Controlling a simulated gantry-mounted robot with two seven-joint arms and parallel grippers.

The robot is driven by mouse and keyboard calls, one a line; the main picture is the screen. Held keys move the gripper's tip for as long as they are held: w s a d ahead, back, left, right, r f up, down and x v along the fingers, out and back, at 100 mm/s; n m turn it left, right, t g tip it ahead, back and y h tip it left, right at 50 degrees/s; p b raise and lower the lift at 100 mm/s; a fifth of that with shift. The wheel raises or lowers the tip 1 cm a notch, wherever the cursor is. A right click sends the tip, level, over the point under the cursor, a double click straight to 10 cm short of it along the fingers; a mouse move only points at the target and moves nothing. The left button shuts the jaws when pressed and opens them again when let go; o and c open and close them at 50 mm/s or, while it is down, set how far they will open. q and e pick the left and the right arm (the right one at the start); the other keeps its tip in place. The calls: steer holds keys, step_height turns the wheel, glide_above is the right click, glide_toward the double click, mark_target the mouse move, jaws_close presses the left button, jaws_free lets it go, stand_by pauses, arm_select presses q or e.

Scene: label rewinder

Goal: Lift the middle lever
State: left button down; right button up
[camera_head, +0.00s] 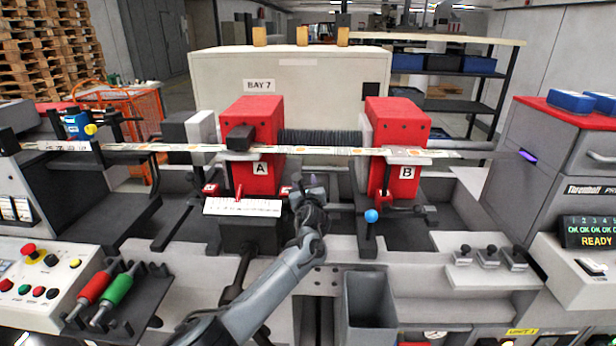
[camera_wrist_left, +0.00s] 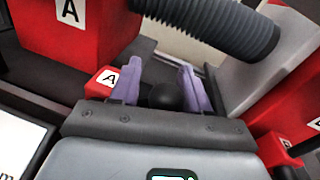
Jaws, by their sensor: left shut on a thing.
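My left gripper (camera_head: 312,186) is low in the gap between the red block marked A (camera_head: 257,122) and the red block marked B (camera_head: 398,132). In the left wrist view, its two purple fingers (camera_wrist_left: 160,82) stand on either side of a round black knob (camera_wrist_left: 167,96), and the gripper is shut on it. I take this knob to be the top of the middle lever; its stem is hidden behind the gripper body. A lever with a blue ball (camera_head: 371,216) stands to the right, apart from the gripper. My right gripper is not in view.
A printed label web (camera_head: 330,150) runs across both blocks above the gripper. A dark ribbed hose (camera_wrist_left: 215,22) lies close beyond the fingers. A white card (camera_head: 242,207) is left of the gripper, and a grey bin (camera_head: 369,310) stands in front at right.

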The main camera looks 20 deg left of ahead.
arm_select(q)
steer(key=a+n+p, duration=0.1)
steer(key=p, duration=0.1)
steer(key=a+n+p, duration=0.1)
steer(key=p, duration=0.1)
steer(key=s+n+p, duration=0.1)
steer(key=n+p, duration=0.1)
steer(key=shift+a+r+g+h, duration=0.3)
steer(key=shift+a+r+h, duration=0.05)
steer(key=shift+a+h, duration=0.05)
steer(key=c, duration=1)
jaws_free()
steer(key=o, duration=0.5)
steer(key=shift+w+d, duration=0.1)
steer(key=shift+r, duration=0.3)
